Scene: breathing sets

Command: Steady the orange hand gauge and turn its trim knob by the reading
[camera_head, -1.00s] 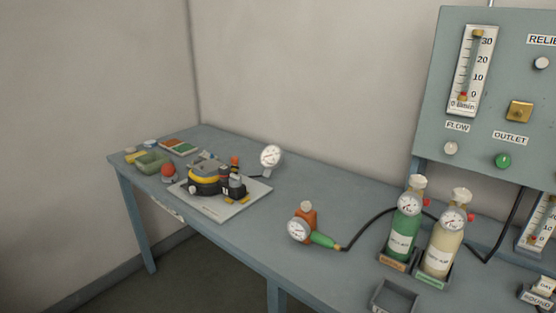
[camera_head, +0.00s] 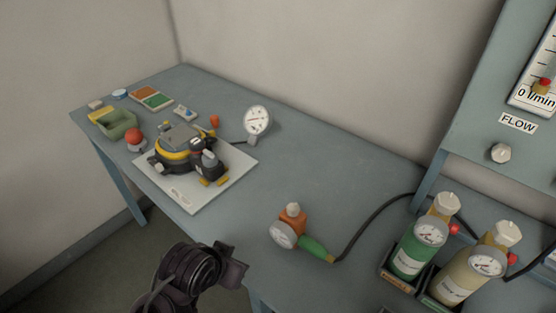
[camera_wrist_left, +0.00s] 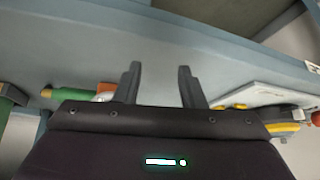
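The orange hand gauge (camera_head: 293,217) lies on the blue-grey table, with a white dial (camera_head: 282,235) facing front left. A pale grey trim knob (camera_head: 293,208) stands on its top. Its green handle (camera_head: 315,248) points right and joins a black hose. The dial is too small to read. My left arm (camera_head: 190,272) comes in at the bottom, in front of the table edge and left of the gauge. In the left wrist view, my left gripper (camera_wrist_left: 160,85) has its two fingers apart with nothing between them. The gauge's orange body (camera_wrist_left: 106,88) shows at left there, partly hidden. My right gripper is out of view.
A white board (camera_head: 190,201) carrying a yellow and black device (camera_head: 180,150) stands left of the gauge, with a round gauge (camera_head: 256,122) behind. Green (camera_head: 415,250) and cream (camera_head: 465,275) cylinders stand in holders at right. Table between board and orange gauge is clear.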

